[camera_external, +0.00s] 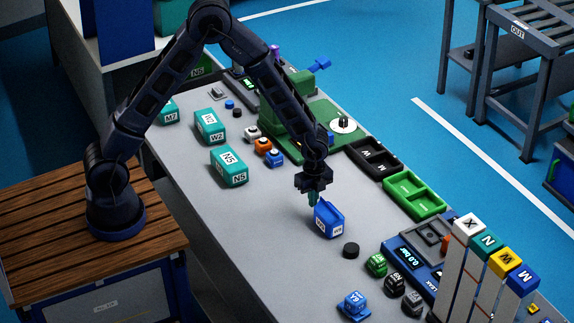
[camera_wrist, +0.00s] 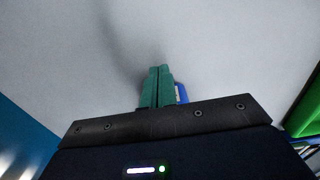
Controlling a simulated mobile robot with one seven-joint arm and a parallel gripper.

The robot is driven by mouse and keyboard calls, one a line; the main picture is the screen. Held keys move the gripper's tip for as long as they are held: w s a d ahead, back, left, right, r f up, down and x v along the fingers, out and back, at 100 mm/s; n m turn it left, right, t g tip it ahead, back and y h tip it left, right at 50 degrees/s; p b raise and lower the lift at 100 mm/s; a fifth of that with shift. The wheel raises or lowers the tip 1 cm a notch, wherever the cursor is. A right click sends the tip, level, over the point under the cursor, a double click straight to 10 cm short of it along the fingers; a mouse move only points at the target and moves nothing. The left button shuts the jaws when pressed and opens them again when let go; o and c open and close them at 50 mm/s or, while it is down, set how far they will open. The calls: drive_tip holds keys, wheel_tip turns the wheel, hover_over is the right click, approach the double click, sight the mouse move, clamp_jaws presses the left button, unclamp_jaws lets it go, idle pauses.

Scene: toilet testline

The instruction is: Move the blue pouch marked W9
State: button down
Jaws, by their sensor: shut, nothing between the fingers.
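A blue pouch-like piece (camera_external: 329,219) stands on the grey bench, with a white label on its near side that is too small to read surely. My gripper (camera_external: 312,200) points down just behind and left of its upper edge. Its green fingers are together and empty; I cannot tell whether they touch the piece. In the wrist view the shut fingers (camera_wrist: 158,86) hide most of a blue thing (camera_wrist: 182,93), which shows only at their right side. Another blue piece (camera_external: 353,304) with a white label lies near the bench's front edge.
A black round puck (camera_external: 351,250) lies close to the right. Green and dark cubes (camera_external: 377,264) and a blue gauge unit (camera_external: 414,257) stand beyond it. Black (camera_external: 375,157) and green (camera_external: 415,194) trays line the far edge.

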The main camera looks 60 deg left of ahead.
wheel_tip(320, 180, up, 10)
drive_tip(key=a, duration=0.1)
drive_tip(key=s+a+r+n+t, duration=0.1)
drive_tip(key=s+a+r+n, duration=0.25)
drive_tip(key=r, duration=0.35)
drive_tip(key=s+a+r+n, duration=0.2)
drive_tip(key=s+a+r, duration=0.3)
drive_tip(key=r, duration=0.1)
drive_tip(key=s+a+r+n+t, duration=0.1)
drive_tip(key=s+a+r+n, duration=0.3)
drive_tip(key=r, duration=0.3)
drive_tip(key=s+a+r+n+t, duration=0.1)
drive_tip(key=s+a+r+n, duration=0.1)
drive_tip(key=s, duration=0.5)
drive_tip(key=s+a+r+n, duration=0.2)
drive_tip(key=s+a+n, duration=0.1)
drive_tip(key=s, duration=0.4)
drive_tip(key=s+a+r+n+t, duration=0.1)
drive_tip(key=s+a+r+n, duration=0.2)
drive_tip(key=s, duration=0.4)
drive_tip(key=shift+s+a+t, duration=0.3)
drive_tip(key=shift+a, duration=0.1)
drive_tip(key=shift+n, duration=0.25)
idle(2.7)
